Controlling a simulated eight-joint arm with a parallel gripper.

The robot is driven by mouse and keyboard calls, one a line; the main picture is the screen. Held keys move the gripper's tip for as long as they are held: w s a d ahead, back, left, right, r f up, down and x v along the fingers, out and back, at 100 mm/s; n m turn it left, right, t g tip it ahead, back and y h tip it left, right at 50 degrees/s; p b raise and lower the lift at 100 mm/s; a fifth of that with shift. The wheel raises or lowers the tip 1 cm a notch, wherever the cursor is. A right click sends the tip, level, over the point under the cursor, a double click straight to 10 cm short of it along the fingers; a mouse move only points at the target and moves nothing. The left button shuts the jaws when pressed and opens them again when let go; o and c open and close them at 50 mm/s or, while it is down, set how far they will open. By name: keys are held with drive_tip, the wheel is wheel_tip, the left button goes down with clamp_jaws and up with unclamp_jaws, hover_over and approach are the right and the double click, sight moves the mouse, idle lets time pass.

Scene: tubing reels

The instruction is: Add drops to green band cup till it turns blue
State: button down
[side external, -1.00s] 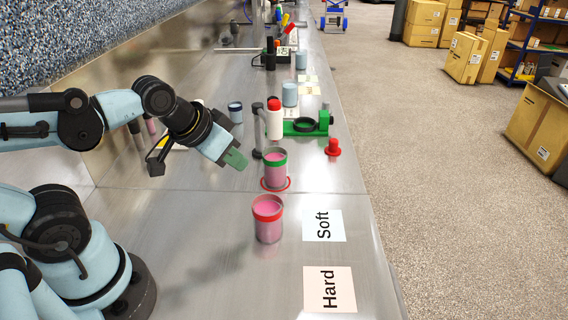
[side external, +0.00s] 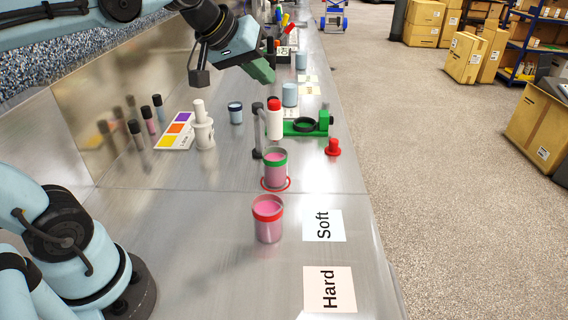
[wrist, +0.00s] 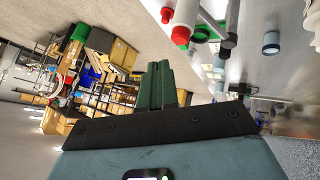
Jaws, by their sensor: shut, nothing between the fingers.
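The green band cup (side external: 275,170) holds pink liquid and stands inside a red ring mark on the steel bench. A white dropper bottle with a red cap (side external: 275,122) is upright behind it, beside a grey stand (side external: 258,131); the bottle also shows at the top of the wrist view (wrist: 183,22). My gripper (side external: 264,72) is shut and empty, raised above and behind the bottle. Its green fingers (wrist: 160,85) lie together in the wrist view. A red band cup (side external: 268,222), also with pink liquid, stands in front of the green band cup.
A green clamp-like fixture (side external: 318,126) and a red stopper (side external: 333,147) are right of the bottle. A white bottle (side external: 203,128), colour chart (side external: 176,131) and several vials are left. "Soft" (side external: 324,225) and "Hard" (side external: 330,289) cards lie in front.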

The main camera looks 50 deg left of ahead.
sight(270, 102)
drive_tip(key=w+a+r+n, duration=0.2)
drive_tip(key=w+r, duration=0.1)
drive_tip(key=r, duration=0.2)
drive_tip(key=shift+w+a+n+t, duration=0.15)
drive_tip(key=shift+w+n+t, duration=0.15)
drive_tip(key=shift+w+t, duration=0.1)
drive_tip(key=shift+f, duration=4.35)
drive_tip(key=shift+f, duration=0.1)
drive_tip(key=shift+f, duration=0.3)
drive_tip(key=shift+f, duration=0.5)
drive_tip(key=shift+r, duration=0.15)
drive_tip(key=shift+s+r, duration=0.1)
drive_tip(key=shift+r, duration=0.7)
